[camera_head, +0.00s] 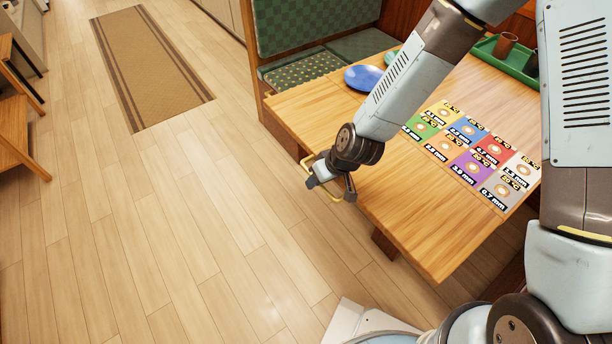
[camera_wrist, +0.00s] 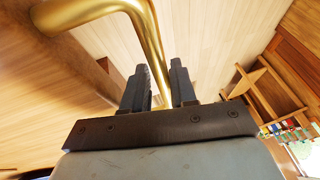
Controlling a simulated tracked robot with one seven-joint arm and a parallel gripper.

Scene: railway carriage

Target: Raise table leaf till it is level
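The wooden table leaf (camera_head: 345,170) juts into the aisle and looks about level with the rest of the table; a slight tilt is hard to judge. A brass handle (camera_head: 308,166) is at its aisle edge. In the wrist view the handle (camera_wrist: 150,45) is a thick, bent gold bar. My gripper (camera_head: 331,190) is at that edge. In the wrist view my gripper's dark fingers (camera_wrist: 158,82) stand on both sides of the bar, with little or no gap, and appear closed on it. My arm hides part of the leaf.
Coloured cards (camera_head: 470,150), a blue plate (camera_head: 363,78) and a green tray (camera_head: 508,58) with cups are on the table. A green bench (camera_head: 310,25) stands behind. The aisle floor (camera_head: 170,240) is clear, with a brown rug (camera_head: 150,65) farther up.

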